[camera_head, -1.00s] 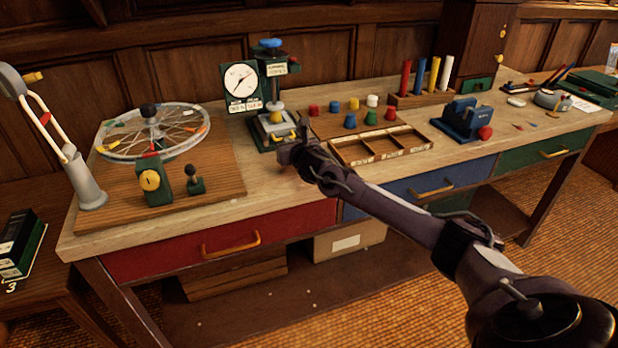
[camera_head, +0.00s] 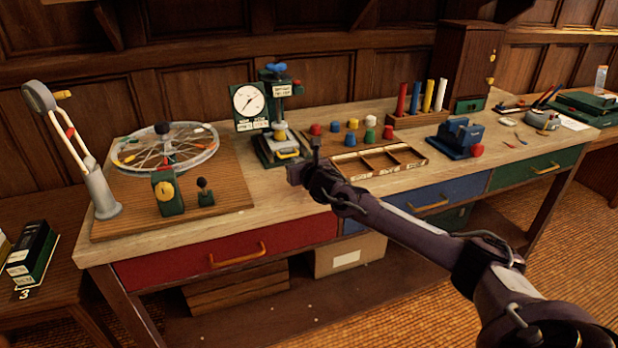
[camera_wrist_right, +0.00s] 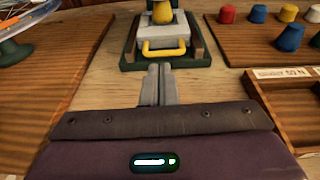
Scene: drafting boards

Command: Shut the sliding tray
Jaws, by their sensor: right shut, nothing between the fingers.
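A green press-like stand with a blue knob (camera_head: 276,68) stands at the back of the bench. My left gripper is not in view.
A spoked wheel (camera_head: 165,146) on a wooden board is at left. A divided wooden box (camera_head: 345,169) and several coloured caps (camera_head: 352,124) lie right of the stand. A blue vise-like block (camera_head: 458,140) is further right. The bench has red, blue and green drawers.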

